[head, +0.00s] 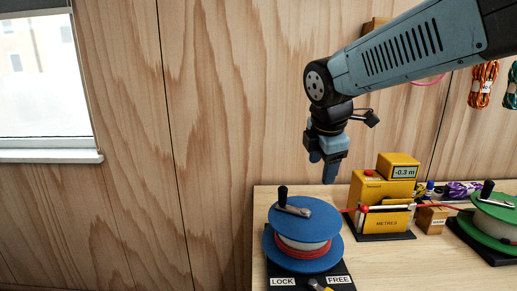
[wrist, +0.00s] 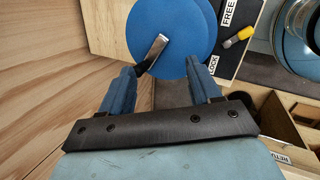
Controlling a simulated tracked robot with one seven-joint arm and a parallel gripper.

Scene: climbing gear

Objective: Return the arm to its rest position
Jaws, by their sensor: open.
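My arm (head: 410,48) reaches in from the upper right in the head view and bends down at a dark joint. My gripper (head: 328,172) points down above the back of the table, apart from the blue reel below it. In the wrist view my gripper (wrist: 160,92) has its two blue fingers spread with nothing between them. The blue reel (head: 304,216) with red cord stands on a black base marked LOCK and FREE. Its blue disc (wrist: 172,30) and metal crank show beyond the fingertips in the wrist view.
A yellow metre counter (head: 368,189) reading -0.3 m stands right of the blue reel. A green reel (head: 496,216) stands at the far right. A yellow-handled lever (wrist: 239,37) is on the base. Rope bundles (head: 482,84) hang on the wooden wall. A window is at left.

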